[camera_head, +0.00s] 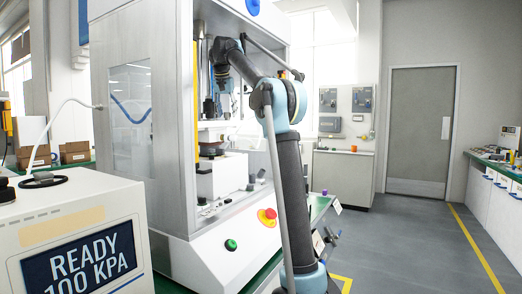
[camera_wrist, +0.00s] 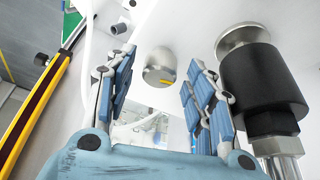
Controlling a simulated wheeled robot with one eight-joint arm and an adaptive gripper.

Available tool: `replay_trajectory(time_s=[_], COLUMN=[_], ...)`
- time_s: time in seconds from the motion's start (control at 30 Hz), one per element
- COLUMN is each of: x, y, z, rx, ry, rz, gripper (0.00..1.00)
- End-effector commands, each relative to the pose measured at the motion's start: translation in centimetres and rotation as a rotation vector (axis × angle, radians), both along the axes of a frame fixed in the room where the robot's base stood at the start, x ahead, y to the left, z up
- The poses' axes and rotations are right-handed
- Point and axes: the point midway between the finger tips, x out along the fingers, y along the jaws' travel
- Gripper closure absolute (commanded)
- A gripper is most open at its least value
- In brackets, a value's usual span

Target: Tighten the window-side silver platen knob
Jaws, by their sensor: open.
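A round silver knob (camera_wrist: 160,66) with a small yellow mark shows on a pale surface in the wrist view. My gripper (camera_wrist: 157,72) is open, its blue padded fingers spread to the left and right of the knob's place in the picture. The knob shows between and beyond the fingertips, and I see no contact. A gap to each finger is visible. In the head view my arm reaches into the open front of the white press (camera_head: 178,215). The knob and fingertips are too small or hidden to tell there.
A black cylinder (camera_wrist: 262,80) on a silver rod stands close to the right finger. A yellow-edged strip (camera_wrist: 38,112) runs along the left. In the head view, a gauge box (camera_head: 80,235) reading "READY 100 KPA" stands front left; open floor (camera_head: 415,240) lies right.

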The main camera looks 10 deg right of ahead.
Motion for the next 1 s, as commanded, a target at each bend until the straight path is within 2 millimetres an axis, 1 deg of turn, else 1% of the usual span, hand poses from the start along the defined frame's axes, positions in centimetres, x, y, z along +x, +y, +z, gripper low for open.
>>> replay_trajectory(time_s=[1.0], x=[0.02], y=[-0.57], z=[-0.01], rx=[0.000], ry=[0.001], rz=[0.701], gripper=[0.51])
